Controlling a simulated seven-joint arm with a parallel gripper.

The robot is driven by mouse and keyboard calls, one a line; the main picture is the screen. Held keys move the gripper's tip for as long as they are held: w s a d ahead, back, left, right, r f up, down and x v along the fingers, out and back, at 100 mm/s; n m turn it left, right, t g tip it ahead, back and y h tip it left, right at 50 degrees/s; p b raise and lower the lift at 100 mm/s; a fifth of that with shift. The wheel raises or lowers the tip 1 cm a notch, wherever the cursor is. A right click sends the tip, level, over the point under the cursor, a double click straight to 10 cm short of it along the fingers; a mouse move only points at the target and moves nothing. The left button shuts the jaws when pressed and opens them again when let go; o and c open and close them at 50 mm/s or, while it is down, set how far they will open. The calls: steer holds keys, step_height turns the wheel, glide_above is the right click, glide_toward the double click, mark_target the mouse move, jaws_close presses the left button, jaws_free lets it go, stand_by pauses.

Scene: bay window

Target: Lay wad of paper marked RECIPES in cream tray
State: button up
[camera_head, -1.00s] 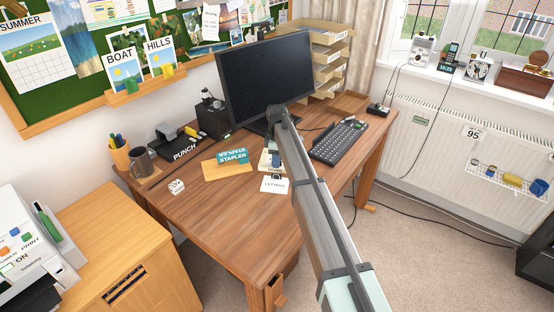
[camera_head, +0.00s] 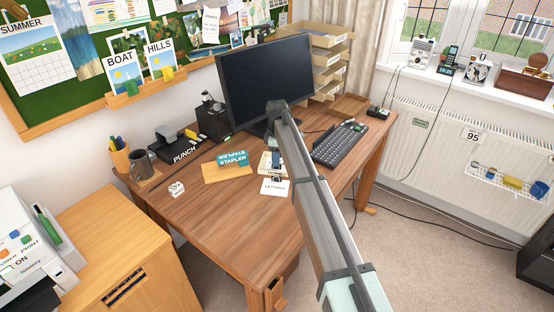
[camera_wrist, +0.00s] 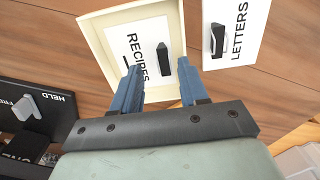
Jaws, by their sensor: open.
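The wad of paper marked RECIPES (camera_wrist: 150,32) is white with a black clip on it. In the wrist view it lies inside the shallow cream tray (camera_wrist: 94,40), whose rim shows along its left and top sides. My gripper (camera_wrist: 160,84) is open, its two blue fingers apart over the near part of the wad and tray.
A LETTERS wad (camera_wrist: 237,30) with a black clip lies to the right of the tray. A dark object marked HELD (camera_wrist: 50,105) is at left.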

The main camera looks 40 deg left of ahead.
steer(key=shift+r, duration=2.15)
